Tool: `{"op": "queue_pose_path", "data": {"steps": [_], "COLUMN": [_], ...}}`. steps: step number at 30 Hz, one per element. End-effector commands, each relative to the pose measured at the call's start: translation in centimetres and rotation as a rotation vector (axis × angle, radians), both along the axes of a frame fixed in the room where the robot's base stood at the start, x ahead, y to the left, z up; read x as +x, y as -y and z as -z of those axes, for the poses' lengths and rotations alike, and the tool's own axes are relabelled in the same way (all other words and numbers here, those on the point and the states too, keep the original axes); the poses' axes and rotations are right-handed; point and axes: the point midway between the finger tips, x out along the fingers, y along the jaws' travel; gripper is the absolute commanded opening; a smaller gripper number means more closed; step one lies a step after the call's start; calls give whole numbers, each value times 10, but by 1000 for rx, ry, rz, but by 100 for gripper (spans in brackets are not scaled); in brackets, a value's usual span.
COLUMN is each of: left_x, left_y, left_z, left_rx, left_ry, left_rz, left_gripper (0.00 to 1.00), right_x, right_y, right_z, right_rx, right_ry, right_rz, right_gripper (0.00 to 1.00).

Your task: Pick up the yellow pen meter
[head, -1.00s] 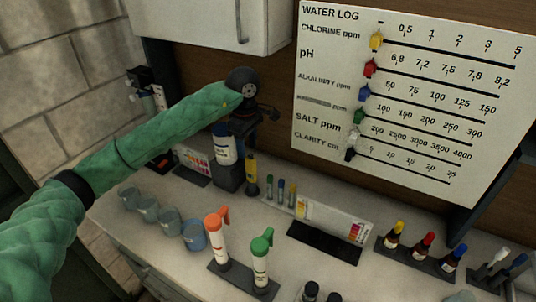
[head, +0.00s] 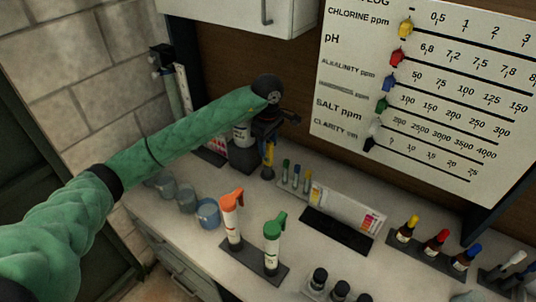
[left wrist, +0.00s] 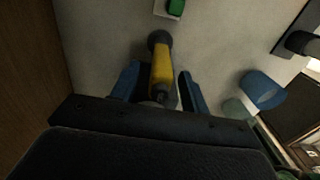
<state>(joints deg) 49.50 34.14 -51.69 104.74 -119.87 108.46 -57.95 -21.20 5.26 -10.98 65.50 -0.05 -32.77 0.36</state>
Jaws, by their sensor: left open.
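The yellow pen meter (head: 268,160) stands upright on the counter at the back, beside a dark block with a white bottle. My left gripper (head: 268,140) is right above it, pointing down, and hides its upper part. In the left wrist view the yellow pen meter (left wrist: 162,68) lies between the two blue fingers of my left gripper (left wrist: 160,88). The fingers are open, with a gap visible on at least the right side. My right gripper is not in view.
An orange-topped tube (head: 230,217) and a green-topped tube (head: 272,246) stand in front. Blue-grey cups (head: 208,213) are to the left. Small vials (head: 295,177) and a test card (head: 345,210) are to the right. The wall board (head: 420,110) rises behind.

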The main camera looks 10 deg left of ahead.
Motion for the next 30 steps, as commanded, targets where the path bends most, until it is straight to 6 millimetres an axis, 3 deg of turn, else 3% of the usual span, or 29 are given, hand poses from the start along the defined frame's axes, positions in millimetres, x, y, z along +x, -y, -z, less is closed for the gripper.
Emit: {"op": "queue_pose_path", "data": {"steps": [7, 14, 15, 24, 30], "left_x": [0, 0, 0, 1, 4], "left_y": [0, 0, 0, -1, -6], "left_z": [1, 1, 1, -1, -20], "left_rx": [0, 0, 0, 0, 1], "left_ry": [1, 1, 1, 1, 4], "left_rz": [0, 0, 0, -1, -6], "left_gripper": [45, 2, 0, 0, 0], "right_x": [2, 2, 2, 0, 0], "right_y": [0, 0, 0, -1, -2], "right_z": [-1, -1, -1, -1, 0], "right_rx": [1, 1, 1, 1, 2], "right_ry": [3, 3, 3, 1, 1], "right_rz": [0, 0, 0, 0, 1], "right_gripper": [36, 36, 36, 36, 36]}}
